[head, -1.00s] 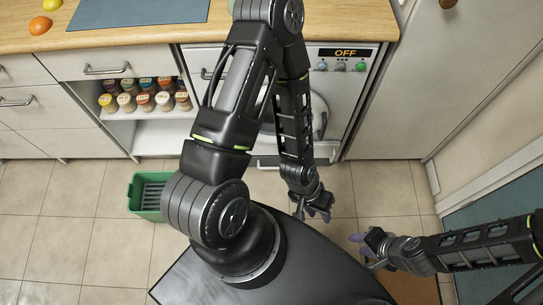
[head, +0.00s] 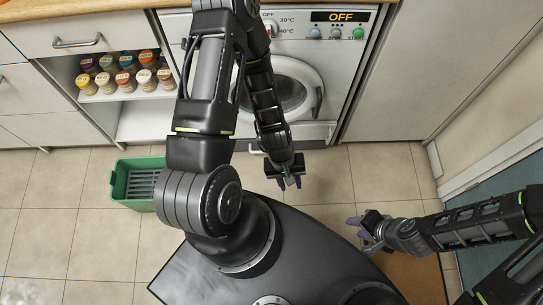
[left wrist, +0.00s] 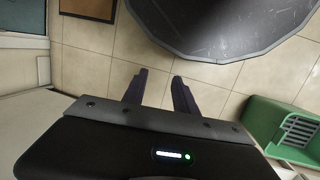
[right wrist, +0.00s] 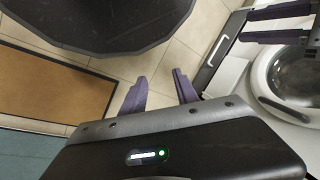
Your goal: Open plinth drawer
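The plinth drawer (head: 315,131) is the low front under the washing machine, partly hidden by my left arm. In the right wrist view its bar handle (right wrist: 217,50) shows along the low front. My left gripper (head: 290,184) points down over the floor just in front of the drawer, apart from the handle. It is open and empty, and its two fingers also show in the right wrist view (right wrist: 280,24). My right gripper (head: 355,228) is open and empty, further right and nearer my base. The drawer looks closed.
A green crate (head: 121,184) stands on the floor to the left. Open shelves hold several spice jars (head: 125,80). The washing machine door (head: 290,90) is round and closed. A brown mat (head: 415,275) lies at the right. Tiled floor is free between.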

